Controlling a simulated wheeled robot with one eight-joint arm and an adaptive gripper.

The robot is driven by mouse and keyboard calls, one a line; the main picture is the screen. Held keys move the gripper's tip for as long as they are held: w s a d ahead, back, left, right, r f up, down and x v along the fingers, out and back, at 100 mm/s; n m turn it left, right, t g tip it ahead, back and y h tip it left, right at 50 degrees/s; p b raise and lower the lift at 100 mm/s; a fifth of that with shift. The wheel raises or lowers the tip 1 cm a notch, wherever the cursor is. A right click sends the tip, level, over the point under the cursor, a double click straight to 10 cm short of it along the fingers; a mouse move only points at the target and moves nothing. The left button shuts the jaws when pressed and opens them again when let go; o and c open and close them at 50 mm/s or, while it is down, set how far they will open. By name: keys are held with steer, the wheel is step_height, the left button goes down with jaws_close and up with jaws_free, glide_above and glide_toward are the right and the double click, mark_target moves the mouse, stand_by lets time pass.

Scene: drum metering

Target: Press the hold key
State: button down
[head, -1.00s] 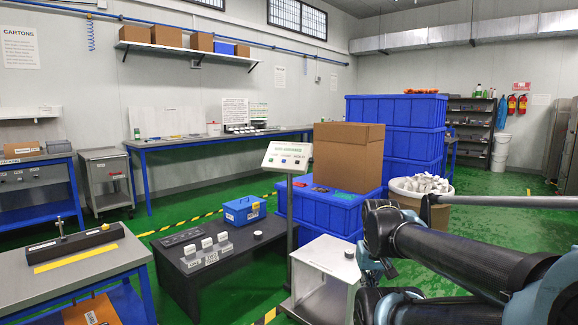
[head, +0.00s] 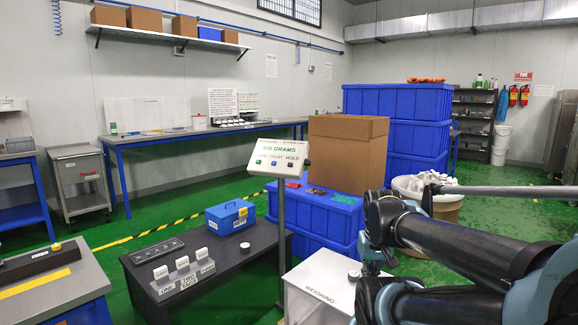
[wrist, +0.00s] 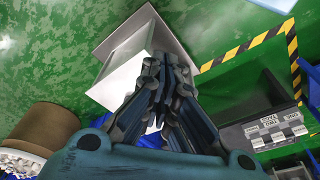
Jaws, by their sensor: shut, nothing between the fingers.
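A pale sloped indicator panel (head: 279,149) stands on a grey post (head: 280,215) near the middle of the head view. Its upper line seems to read 500 GRAMS. Below is a row of labels, with HOLD at the right end, and small coloured keys that are too small to tell apart clearly. My gripper (wrist: 164,62) shows in the wrist view, its fingers together and empty. Behind the fingertips in that view is a white stand (wrist: 135,50). The panel cannot be made out there. My arm fills the lower right of the head view, and its fingertips cannot be made out there.
The white WEIGHING stand (head: 318,292) is right beside the post. A dark low bench (head: 225,262) with labelled blocks and a blue toolbox (head: 231,217) stands left. Blue crates (head: 322,222) with a carton (head: 346,153) stand behind.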

mark_target(290, 165)
steer(key=shift+w+d, duration=0.15)
steer(key=shift+w, duration=0.1)
steer(key=w+a+r+n+t+y, duration=0.2)
steer(key=w+a+r, duration=0.7)
steer(key=w, duration=0.7)
steer(key=w+a+r+n+t+y, duration=0.2)
steer(key=w+a+r, duration=0.7)
steer(key=w, duration=0.7)
steer(key=w+a+r+n+t+y, duration=0.3)
steer(key=w+a+r, duration=0.7)
steer(key=w, duration=0.6)
steer(key=shift+w+r+t, duration=0.15)
steer(key=shift+w+t, duration=0.15)
steer(key=shift+t, duration=0.6)
steer(key=shift+w+d+f, duration=0.35)
steer(key=shift+w+f, duration=0.65)
steer(key=shift+f, duration=0.05)
steer(key=shift+w+d+f, duration=0.3)
steer(key=shift+w+f, duration=0.65)
steer(key=shift+f, duration=0.1)
steer(key=shift+w+d+f, duration=0.35)
steer(key=shift+w+f, duration=0.65)
steer(key=shift+f, duration=0.05)
steer(key=shift+w, duration=0.1)
